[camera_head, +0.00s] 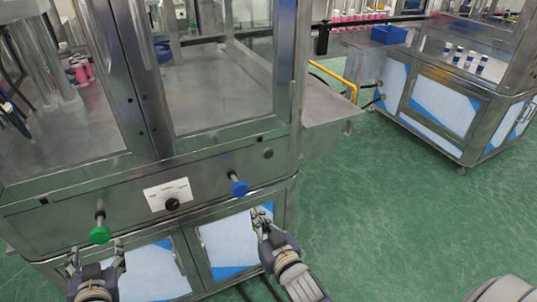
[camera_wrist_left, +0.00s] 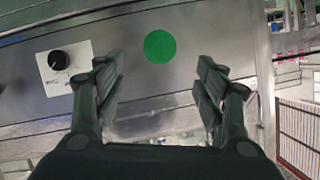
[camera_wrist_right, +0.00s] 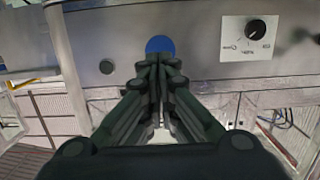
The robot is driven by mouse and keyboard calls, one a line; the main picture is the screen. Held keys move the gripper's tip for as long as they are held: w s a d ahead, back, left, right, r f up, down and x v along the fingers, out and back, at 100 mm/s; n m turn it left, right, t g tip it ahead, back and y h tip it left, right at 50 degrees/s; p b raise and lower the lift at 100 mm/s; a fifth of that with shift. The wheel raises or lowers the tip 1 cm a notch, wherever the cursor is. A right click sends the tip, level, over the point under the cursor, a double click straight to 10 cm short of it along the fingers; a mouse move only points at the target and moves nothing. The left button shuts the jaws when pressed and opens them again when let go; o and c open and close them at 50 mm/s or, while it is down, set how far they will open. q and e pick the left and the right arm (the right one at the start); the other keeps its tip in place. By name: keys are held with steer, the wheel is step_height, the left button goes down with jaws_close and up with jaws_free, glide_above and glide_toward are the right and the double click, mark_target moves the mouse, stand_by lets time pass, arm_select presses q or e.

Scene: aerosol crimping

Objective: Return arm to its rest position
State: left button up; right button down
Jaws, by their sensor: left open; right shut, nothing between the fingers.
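My left gripper (camera_head: 96,258) is open and empty in the head view, just below the green button (camera_head: 100,234) on the machine's front panel. In the left wrist view the green button (camera_wrist_left: 160,46) shows beyond and between the spread fingers (camera_wrist_left: 158,88), apart from them. My right gripper (camera_head: 261,216) is shut and empty, below and to the right of the blue button (camera_head: 239,187). In the right wrist view the closed fingers (camera_wrist_right: 158,70) overlap the lower edge of the blue button (camera_wrist_right: 160,45); I cannot tell whether they touch it.
A black knob (camera_head: 172,205) on a white label sits between the buttons. The steel machine (camera_head: 60,215) fills the left side. A second steel cabinet (camera_head: 440,95) at the back right carries a blue bin (camera_head: 388,34) and several small cans. The green floor (camera_head: 390,210) between is clear.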

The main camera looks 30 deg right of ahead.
arm_select(q)
steer(key=shift+s+r, duration=0.1)
steer(key=shift+s, duration=0.05)
arm_select(e)
steer(key=shift+f, duration=0.1)
stand_by(0.3)
